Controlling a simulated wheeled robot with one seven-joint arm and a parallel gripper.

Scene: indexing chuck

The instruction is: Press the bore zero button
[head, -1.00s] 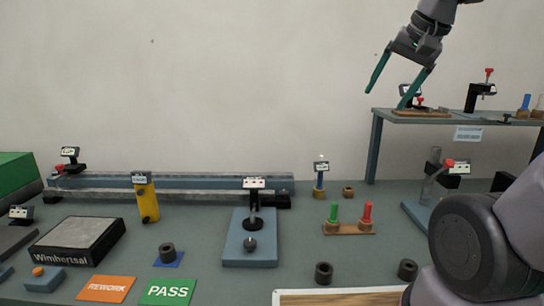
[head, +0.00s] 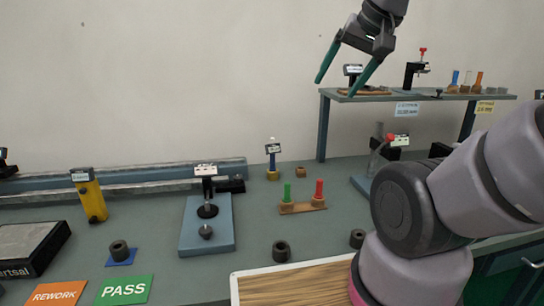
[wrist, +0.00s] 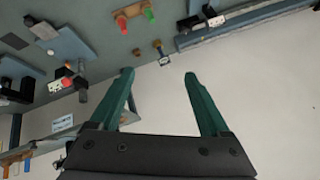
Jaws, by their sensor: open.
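My gripper (head: 338,86) is open and empty, its two green fingers pointing down in front of the wall near the left end of the raised shelf. It shows in the wrist view (wrist: 159,74) with a wide gap between the fingers. A small gauge with a blue stem, brass base and little display (head: 272,149) stands on the bench, left of and below my gripper. It also shows upside down in the wrist view (wrist: 163,58), beyond the fingertips and apart from them. Other displays stand around. Their lettering is too small to read, so I cannot tell which carries the bore zero button.
The raised shelf (head: 390,97) holds a clamp-like stand (head: 415,70) and coloured plugs. On the bench are a comparator stand (head: 207,225), red and green plugs (head: 303,203), dark rings (head: 281,251), a yellow gauge (head: 91,198) and PASS and REWORK cards (head: 123,290).

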